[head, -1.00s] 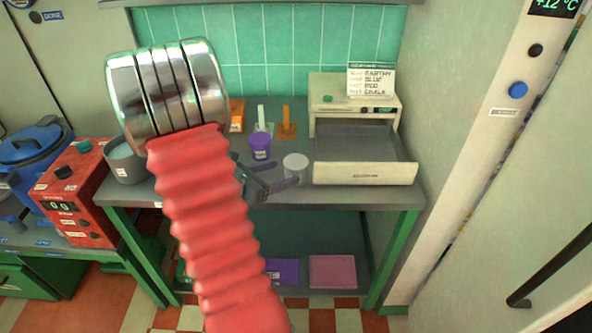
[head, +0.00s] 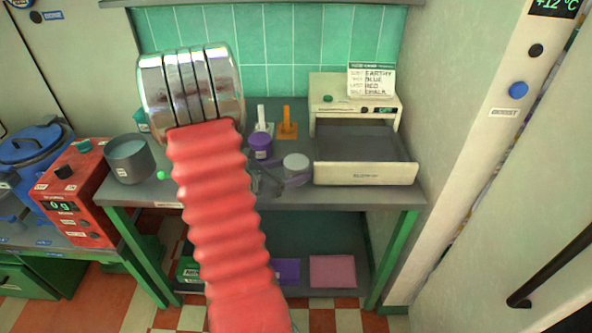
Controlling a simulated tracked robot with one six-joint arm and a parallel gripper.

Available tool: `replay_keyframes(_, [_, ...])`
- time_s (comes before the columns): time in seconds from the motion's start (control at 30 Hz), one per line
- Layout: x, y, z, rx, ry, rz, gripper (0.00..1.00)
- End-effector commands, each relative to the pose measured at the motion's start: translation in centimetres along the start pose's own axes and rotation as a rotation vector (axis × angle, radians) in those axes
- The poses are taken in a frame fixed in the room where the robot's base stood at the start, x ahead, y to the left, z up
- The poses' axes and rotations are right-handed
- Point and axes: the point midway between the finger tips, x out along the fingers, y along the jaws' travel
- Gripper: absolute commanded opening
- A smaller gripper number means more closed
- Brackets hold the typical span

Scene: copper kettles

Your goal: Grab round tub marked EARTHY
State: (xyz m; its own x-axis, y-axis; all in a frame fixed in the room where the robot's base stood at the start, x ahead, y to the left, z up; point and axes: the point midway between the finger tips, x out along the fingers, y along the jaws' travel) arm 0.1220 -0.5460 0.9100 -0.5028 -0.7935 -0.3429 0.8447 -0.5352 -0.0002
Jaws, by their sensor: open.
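A small round tub with a pale lid (head: 296,161) stands on the grey bench, left of the open drawer. A round purple tub (head: 260,146) stands behind and left of it. I cannot read a label on either tub, so I cannot tell which is marked EARTHY. My gripper (head: 284,182) is open and low over the bench, close in front of the pale-lidded tub. Its dark fingers overlap the tub's lower part in the picture; I cannot tell whether they touch it. My arm hides part of the bench.
A pale machine (head: 355,92) with an open drawer (head: 365,172) stands right of the tubs. A sign (head: 371,79) on it lists EARTHY. White and orange stands (head: 287,125) are behind. A grey pot (head: 130,160) and red box (head: 77,190) are left.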

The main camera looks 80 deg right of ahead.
Motion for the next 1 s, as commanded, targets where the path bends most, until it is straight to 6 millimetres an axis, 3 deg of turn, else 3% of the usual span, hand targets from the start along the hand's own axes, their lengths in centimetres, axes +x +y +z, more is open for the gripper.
replay_keyframes(0.07, [0.00, -0.01, 0.00, 0.000, 0.000, 0.000, 0.66])
replay_keyframes(0.57, [0.00, -0.02, 0.01, 0.000, 0.000, -0.001, 0.32])
replay_keyframes(1.0, [-0.25, 0.01, 0.78, 0.002, -0.001, 0.000, 0.31])
